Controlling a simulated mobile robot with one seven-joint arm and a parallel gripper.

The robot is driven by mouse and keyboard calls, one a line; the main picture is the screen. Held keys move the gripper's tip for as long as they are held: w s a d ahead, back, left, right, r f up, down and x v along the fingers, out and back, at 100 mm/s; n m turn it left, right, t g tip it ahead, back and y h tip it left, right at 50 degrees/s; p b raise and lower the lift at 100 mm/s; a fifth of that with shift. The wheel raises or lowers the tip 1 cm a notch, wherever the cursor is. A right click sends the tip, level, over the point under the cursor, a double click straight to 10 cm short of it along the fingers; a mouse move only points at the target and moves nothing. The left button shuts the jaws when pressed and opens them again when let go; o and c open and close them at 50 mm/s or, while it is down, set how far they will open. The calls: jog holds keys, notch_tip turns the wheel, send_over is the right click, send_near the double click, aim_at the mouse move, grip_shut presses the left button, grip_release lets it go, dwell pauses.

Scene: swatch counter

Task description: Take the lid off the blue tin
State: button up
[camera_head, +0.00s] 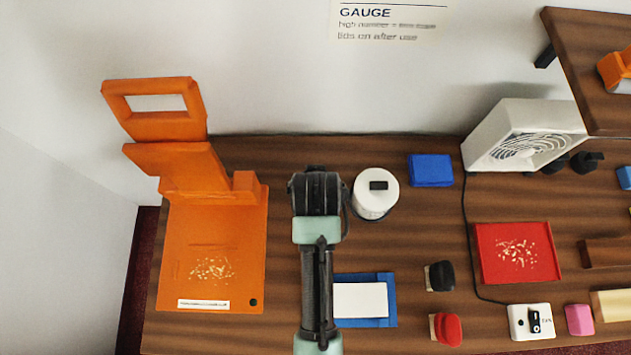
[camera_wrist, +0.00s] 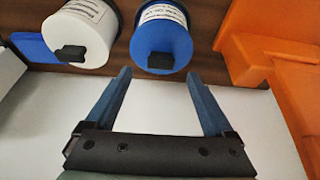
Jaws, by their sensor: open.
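The blue tin (camera_wrist: 158,30) shows in the wrist view, top centre, with a white printed label on its side. Its round blue lid (camera_wrist: 180,50) faces my camera and carries a black knob (camera_wrist: 160,61). My gripper (camera_wrist: 158,76) is open and empty. Its two blue-grey fingers appear on either side of the lid in the picture, with the knob between them; I cannot tell the remaining distance or whether they touch. In the head view my arm and gripper body hide the blue tin and the fingertips.
A white tin (camera_head: 365,189) with a black knob stands close to the right of my gripper in the head view. An orange stand (camera_head: 215,245) is to the left. A blue block (camera_head: 430,169), white fan box (camera_head: 515,130) and red tray (camera_head: 490,275) lie farther right.

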jog(key=shift+p+x, duration=0.5)
jog(key=shift+x, duration=1.8)
grip_shut()
